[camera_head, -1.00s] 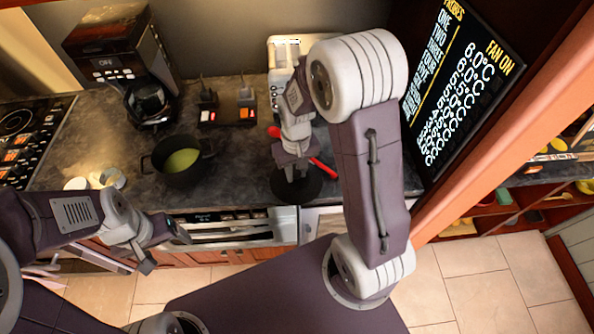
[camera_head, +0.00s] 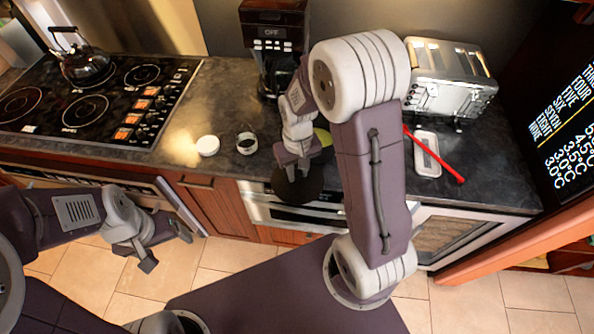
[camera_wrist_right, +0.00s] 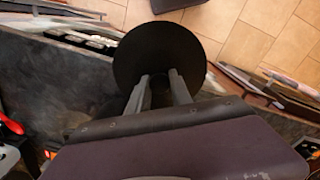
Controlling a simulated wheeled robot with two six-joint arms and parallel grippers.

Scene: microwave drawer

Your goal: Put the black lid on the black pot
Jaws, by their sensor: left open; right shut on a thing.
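The black lid (camera_head: 297,187) is a dark round disc in my right gripper (camera_head: 291,168), which is shut on it. It hangs near the counter's front edge in the head view. In the right wrist view, the lid (camera_wrist_right: 160,52) lies beyond the two fingers (camera_wrist_right: 160,88). The black pot is mostly hidden behind my right gripper and arm; only its yellow-green inside (camera_head: 323,138) shows. The lid is in front of the pot, apart from its visible opening. My left gripper (camera_head: 167,249) is open and empty, low in front of the cabinets.
A coffee maker (camera_head: 273,45) stands behind the pot. A toaster (camera_head: 450,82), a white tray (camera_head: 427,154) and a red stick-like object (camera_head: 440,160) are to the right. A white round item (camera_head: 208,145) and a small cup (camera_head: 246,143) sit left, beside the stove (camera_head: 95,100).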

